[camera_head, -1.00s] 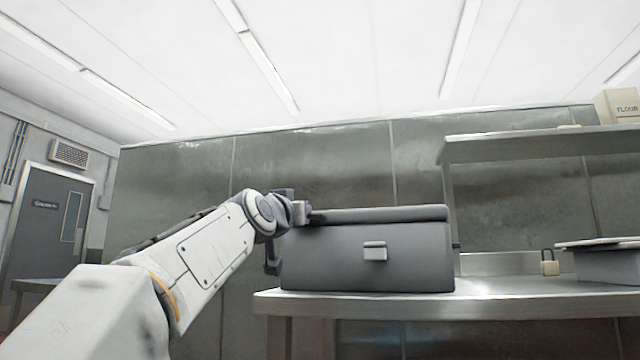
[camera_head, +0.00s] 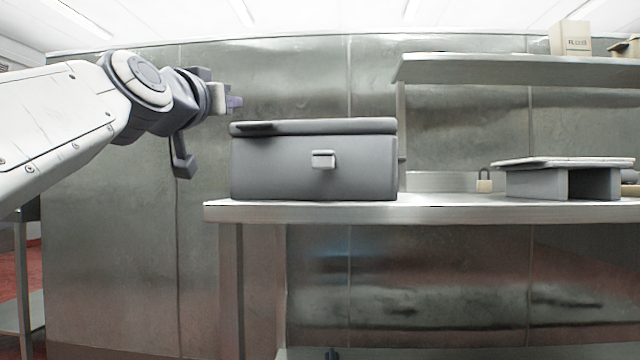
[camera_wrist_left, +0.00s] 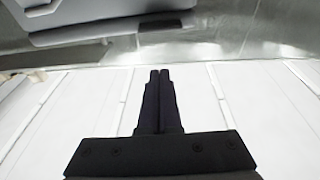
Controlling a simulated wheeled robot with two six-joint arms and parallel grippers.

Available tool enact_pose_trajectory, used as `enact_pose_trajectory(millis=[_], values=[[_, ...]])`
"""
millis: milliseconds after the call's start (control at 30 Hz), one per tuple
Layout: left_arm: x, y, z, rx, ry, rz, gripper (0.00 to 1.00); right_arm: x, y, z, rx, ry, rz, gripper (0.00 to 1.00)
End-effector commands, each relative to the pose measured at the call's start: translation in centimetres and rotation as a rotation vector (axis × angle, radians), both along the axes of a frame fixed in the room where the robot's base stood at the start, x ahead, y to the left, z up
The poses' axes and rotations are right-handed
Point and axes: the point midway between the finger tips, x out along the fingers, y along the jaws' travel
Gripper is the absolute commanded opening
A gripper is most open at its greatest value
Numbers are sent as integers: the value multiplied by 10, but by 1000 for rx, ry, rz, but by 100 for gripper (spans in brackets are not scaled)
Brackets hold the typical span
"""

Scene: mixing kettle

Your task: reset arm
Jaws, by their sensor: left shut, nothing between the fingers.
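My left arm comes in from the left in the head view, and my left gripper (camera_head: 236,103) is just above and left of a closed grey box (camera_head: 315,168). The gripper looks apart from the box, with a dark shadow on the left of its lid. In the left wrist view the two dark fingers (camera_wrist_left: 160,75) lie together, shut and empty. A grey shape, likely the box (camera_wrist_left: 100,22), fills the top left there. My right gripper is in neither view.
The box stands on the left end of a steel table (camera_head: 430,211). A padlock (camera_head: 484,181) and a grey stand (camera_head: 565,180) are to its right. A steel shelf (camera_head: 520,69) with a flour box (camera_head: 570,38) hangs above. The wall left of the table is bare.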

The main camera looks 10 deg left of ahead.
Motion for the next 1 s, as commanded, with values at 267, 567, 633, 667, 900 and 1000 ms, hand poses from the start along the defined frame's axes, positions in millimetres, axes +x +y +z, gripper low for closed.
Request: enact_pose_trajectory(millis=[267, 567, 633, 667, 900, 1000], values=[[15, -21, -22, -9, 95, -59, 0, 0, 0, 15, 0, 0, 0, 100], [20, -135, -168, 7, 606, -328, 0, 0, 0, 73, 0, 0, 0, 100], [3, -159, -206, 30, 737, -383, 0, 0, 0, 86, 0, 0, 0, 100], [-6, -169, -222, 42, 795, -405, 0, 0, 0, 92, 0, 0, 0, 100], [-114, -210, -335, 199, 1246, -528, 0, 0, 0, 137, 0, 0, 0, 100], [-168, -207, -370, 293, 1418, -546, 0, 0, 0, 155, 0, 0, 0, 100]])
